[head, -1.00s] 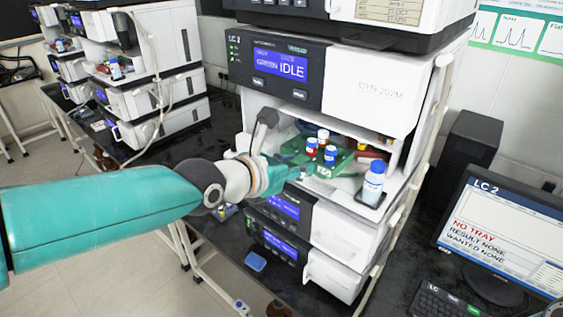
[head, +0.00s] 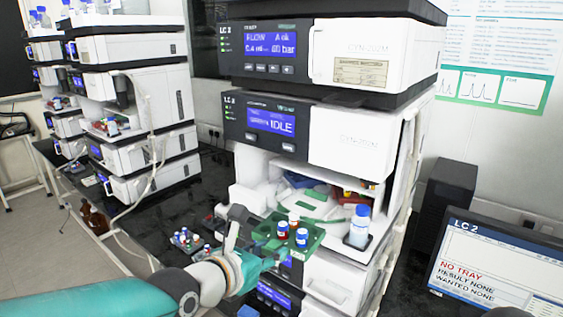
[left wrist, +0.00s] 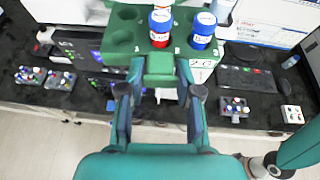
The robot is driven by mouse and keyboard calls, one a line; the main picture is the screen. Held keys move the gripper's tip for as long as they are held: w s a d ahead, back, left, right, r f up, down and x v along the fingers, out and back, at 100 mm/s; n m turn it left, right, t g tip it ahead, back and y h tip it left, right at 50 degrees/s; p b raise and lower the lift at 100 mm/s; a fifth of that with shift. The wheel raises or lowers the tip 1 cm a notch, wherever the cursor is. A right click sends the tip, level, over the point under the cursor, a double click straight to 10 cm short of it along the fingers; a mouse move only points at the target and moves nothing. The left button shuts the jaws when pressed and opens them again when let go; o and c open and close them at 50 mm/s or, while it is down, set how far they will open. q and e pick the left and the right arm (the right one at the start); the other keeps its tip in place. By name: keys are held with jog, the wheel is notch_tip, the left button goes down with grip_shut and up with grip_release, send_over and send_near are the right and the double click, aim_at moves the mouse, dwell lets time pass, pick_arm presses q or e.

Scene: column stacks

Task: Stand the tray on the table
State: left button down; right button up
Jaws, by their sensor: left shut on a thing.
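My left gripper (head: 252,258) is shut on the near end of the green tray (head: 318,238). It holds the tray in the air in front of the open LC 2 compartment. In the left wrist view the gripper (left wrist: 158,88) grips a block on the edge of the tray (left wrist: 122,40). The tray looks about level. The black table (head: 165,192) shows left of the instrument stack. My right gripper is not in view.
The LC 2 compartment (head: 290,180) holds a green piece and red items at the back. A blue-capped bottle (head: 359,226) stands on its right front. A small vial rack (head: 186,240) is on the table at left. The monitor (head: 495,265) reads NO TRAY.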

pick_arm(q)
jog(key=a+f+n+y, duration=0.2)
jog(key=a+f, duration=0.4)
jog(key=f, duration=0.3)
jog(key=w+a+f+n+t+y+b, duration=0.1)
jog(key=a+f+n+y, duration=0.1)
jog(key=a+f, duration=0.4)
jog(key=w+a+f+n+t+y, duration=0.1)
jog(key=a+f, duration=0.5)
jog(key=f, duration=0.6)
jog(key=shift+w+f+n+y, duration=0.35)
jog(key=shift+n+y, duration=0.35)
jog(key=shift+y, duration=0.5)
jog(key=shift+s+a, duration=0.15)
jog(key=shift+a, duration=0.05)
